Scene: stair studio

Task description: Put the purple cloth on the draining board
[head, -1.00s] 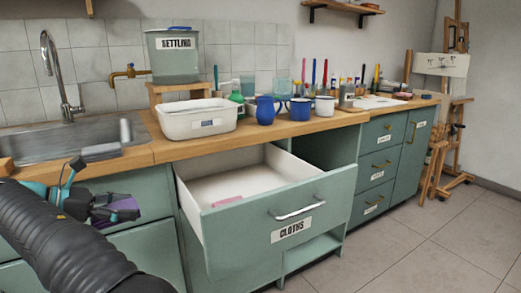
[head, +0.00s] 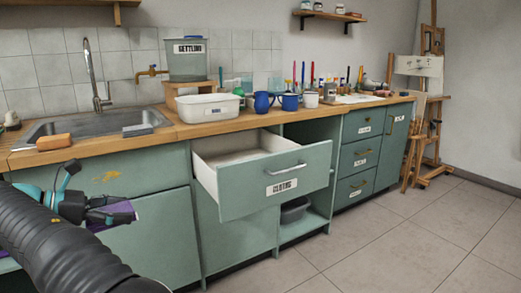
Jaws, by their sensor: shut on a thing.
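The purple cloth (head: 118,214) is in my gripper (head: 92,208) at the lower left of the head view. My gripper is shut on it, in front of the green cupboard fronts and below the worktop edge. Part of the cloth is hidden behind the fingers and my arm. A steel sink (head: 60,127) with a tall tap is set in the wooden worktop above and behind the gripper. I cannot make out a separate draining board for certain.
A drawer labelled CLOTHS (head: 275,180) stands pulled out to the right of my gripper. A brown block (head: 54,142) and a grey block (head: 138,130) lie by the sink. A white tub (head: 208,107) and mugs stand farther right. The floor (head: 330,240) in front is clear.

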